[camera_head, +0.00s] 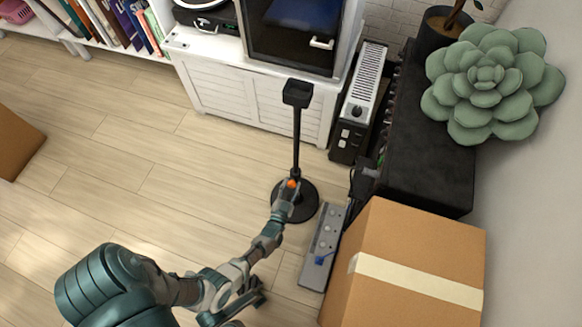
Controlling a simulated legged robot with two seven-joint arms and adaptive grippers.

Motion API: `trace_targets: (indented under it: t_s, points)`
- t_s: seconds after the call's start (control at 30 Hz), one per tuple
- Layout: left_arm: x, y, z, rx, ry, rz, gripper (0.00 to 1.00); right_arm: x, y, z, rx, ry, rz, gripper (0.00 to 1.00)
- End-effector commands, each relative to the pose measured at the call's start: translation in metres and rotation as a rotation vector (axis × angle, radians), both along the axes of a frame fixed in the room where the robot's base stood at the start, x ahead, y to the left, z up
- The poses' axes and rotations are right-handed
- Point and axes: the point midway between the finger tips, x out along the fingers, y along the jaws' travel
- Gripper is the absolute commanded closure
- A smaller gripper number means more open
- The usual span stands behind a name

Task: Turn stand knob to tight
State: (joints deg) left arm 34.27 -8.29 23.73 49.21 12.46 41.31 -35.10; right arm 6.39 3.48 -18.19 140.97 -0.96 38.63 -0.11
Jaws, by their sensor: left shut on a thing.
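A black stand (296,141) rises from a round black base (306,208) on the wooden floor, with a dark flat head (298,93) at its top. A small orange knob (292,183) sits low on its pole. My left gripper (288,192) is at the knob, shut on it, and covers part of it and of the pole. The knob's setting is too small to read. My right gripper is not seen with certainty in this view.
A cardboard box (405,248) and a grey strip (318,258) stand right of the base. A heater (362,95), a black cabinet (430,150) with a green succulent cushion (490,85), and a white cabinet (225,90) lie behind.

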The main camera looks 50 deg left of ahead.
Motion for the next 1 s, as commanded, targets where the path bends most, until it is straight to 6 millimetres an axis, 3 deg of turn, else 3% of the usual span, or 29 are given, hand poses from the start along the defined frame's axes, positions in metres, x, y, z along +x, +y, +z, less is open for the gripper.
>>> trace_targets:
  t_s: [0.03, 0.33, 0.37, 0.43, 0.77, 1.0]
  points:
    - [-0.003, -0.005, -0.008, -0.008, 0.019, -0.007, 0.96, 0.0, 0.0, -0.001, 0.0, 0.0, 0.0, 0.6]
    - [-0.004, -0.005, -0.008, -0.008, 0.019, -0.007, 0.96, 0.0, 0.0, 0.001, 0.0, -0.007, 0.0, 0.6]
    - [-0.004, -0.005, -0.009, -0.008, 0.019, -0.007, 0.54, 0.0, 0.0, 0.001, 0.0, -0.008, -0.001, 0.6]
    - [-0.004, -0.004, -0.008, -0.007, 0.017, -0.005, 0.37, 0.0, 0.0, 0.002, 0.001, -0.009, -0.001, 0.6]
    - [-0.003, -0.002, -0.002, -0.003, 0.006, -0.001, 0.36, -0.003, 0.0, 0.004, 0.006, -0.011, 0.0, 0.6]
    - [-0.034, -0.021, -0.003, -0.004, 0.007, -0.001, 0.36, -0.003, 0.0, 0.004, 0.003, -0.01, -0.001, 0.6]
